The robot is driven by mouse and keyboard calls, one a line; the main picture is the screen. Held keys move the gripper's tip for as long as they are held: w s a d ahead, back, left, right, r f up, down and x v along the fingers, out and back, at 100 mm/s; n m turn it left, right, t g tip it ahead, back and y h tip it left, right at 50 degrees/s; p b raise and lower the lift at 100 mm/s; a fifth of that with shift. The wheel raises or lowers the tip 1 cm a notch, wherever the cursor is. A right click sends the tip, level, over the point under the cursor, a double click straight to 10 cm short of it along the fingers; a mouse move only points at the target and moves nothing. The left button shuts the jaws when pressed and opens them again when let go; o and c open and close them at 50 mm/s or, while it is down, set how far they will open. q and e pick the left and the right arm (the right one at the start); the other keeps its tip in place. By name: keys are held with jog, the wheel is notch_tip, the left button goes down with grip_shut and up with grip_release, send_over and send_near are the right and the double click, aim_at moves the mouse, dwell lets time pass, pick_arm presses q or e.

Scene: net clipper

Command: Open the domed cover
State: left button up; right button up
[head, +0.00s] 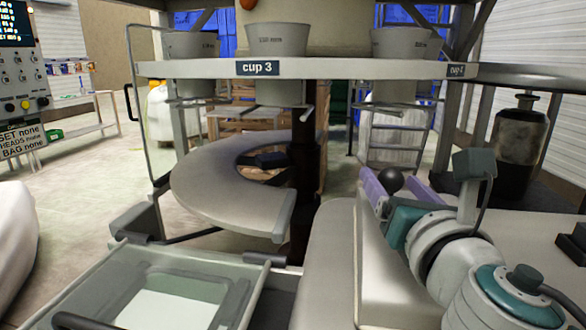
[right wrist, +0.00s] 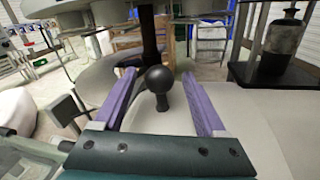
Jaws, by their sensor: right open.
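A pale, rounded cover (head: 325,262) stands at the lower middle of the head view, and its smooth top also shows in the right wrist view (right wrist: 262,112). A black ball knob (head: 391,180) on a short stem rises from the pale surface. My right gripper (head: 394,188) is open, with its purple fingers at the knob. In the right wrist view the knob (right wrist: 160,80) stands between the two fingers, with a gap on each side. The cover looks closed; my arm hides part of it. My left gripper is not in view.
A ring-shaped platform labelled cup 3 (head: 258,68) carries grey cups above a pale curved tray (head: 215,197). A clear-lidded bin (head: 165,280) sits at lower left. A dark bottle (head: 517,145) stands at right. A control panel (head: 18,70) is at far left.

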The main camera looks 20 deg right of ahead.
jog(key=x, duration=0.4)
jog(key=shift+w, duration=0.1)
grip_shut()
dwell(0.5)
dwell(0.9)
